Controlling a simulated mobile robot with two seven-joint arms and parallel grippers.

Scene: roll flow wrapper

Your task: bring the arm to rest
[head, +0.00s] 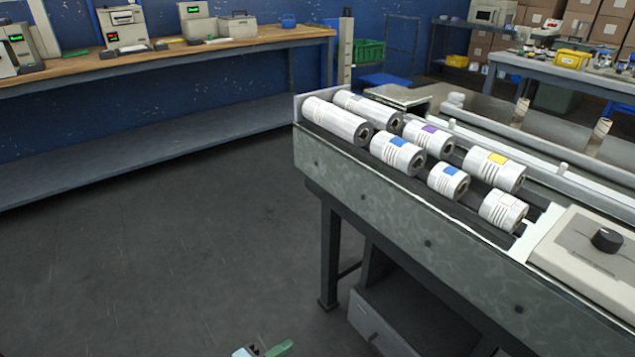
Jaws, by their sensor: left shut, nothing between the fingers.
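Only a small part of my left gripper (262,351) shows, at the bottom edge of the head view, left of the middle. It is low in front of the dark floor, left of the machine's legs and apart from the machine. Its green and pale parts are cut off by the picture edge; it is shut with nothing held. My right gripper is out of view.
A grey wrapping machine (400,215) fills the right side, with several white film rolls (398,154) lying in two rows and a control box with a black knob (606,240). A wooden bench (170,58) stands at the back left. The floor (160,240) between is clear.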

